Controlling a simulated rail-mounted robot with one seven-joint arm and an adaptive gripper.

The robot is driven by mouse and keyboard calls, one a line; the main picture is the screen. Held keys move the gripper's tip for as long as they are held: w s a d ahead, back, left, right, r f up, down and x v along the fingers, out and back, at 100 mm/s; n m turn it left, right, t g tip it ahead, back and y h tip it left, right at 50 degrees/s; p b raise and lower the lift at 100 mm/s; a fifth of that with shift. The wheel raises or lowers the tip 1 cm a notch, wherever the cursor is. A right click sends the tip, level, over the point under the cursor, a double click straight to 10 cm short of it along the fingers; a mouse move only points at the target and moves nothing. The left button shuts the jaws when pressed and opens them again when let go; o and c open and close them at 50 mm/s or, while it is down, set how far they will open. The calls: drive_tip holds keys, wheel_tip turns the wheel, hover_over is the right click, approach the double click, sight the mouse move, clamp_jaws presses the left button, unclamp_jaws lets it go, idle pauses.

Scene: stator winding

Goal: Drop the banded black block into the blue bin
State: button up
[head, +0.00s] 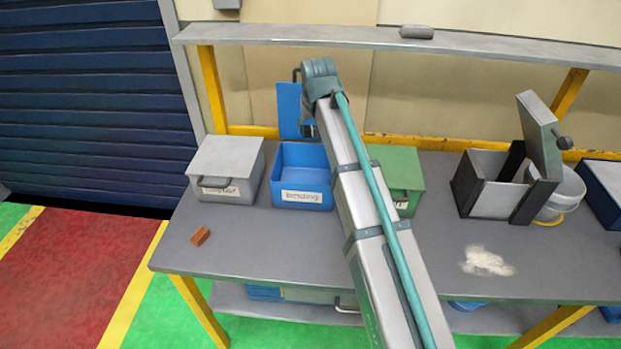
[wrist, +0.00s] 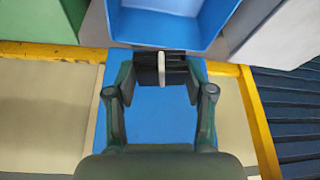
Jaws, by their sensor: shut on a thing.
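The black block (wrist: 176,69) with a pale band is held between the fingers of my gripper (wrist: 160,75) in the wrist view. The blue bin (head: 302,178) stands open on the bench in the head view, with a label on its front. Its blue lid (head: 289,110) stands raised at the back. In the wrist view the bin (wrist: 168,25) is at the top, and the block appears at its back rim, above the lid (wrist: 160,118). The block's height over the rim cannot be told. In the head view my arm hides the block and most of the gripper.
A closed grey bin (head: 228,168) stands left of the blue bin, and a green bin (head: 402,172) stands right, partly behind my arm. An orange block (head: 200,236) and white powder (head: 487,262) lie on the bench. An open box (head: 492,190) stands further right. A shelf (head: 400,38) runs above.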

drive_tip(key=shift+w+a+f, duration=0.1)
drive_tip(key=shift+w+a, duration=0.05)
drive_tip(key=shift+a, duration=0.05)
wheel_tip(320, 180, down, 6)
drive_tip(key=b, duration=0.3)
drive_tip(key=o, duration=1.2)
drive_tip(key=shift+r, duration=0.2)
drive_tip(key=v, duration=1.2)
